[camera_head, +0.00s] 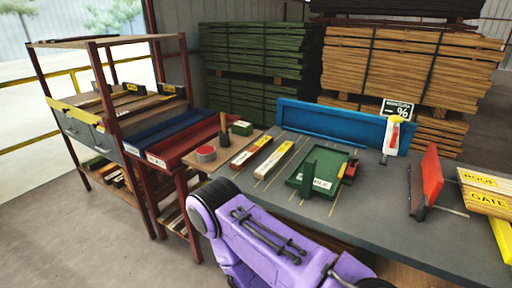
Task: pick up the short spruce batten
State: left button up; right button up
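Two short battens lie side by side on the grey table. One is pale yellow with a white label (273,160); the other has red and yellow faces with a white label (251,152). The labels are too small to read, so I cannot tell which is spruce. Neither is held, and no gripper touches them. A purple arm link of mine fills the lower middle of the view and hides part of the table's front. Neither of my grippers shows.
A green tray (297,182) with an upright green piece sits right of the battens. A shelf rack (113,128) stands left.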

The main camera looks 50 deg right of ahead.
aim_at(268, 165)
jog(key=i, duration=2.45)
jog(key=z, duration=3.5)
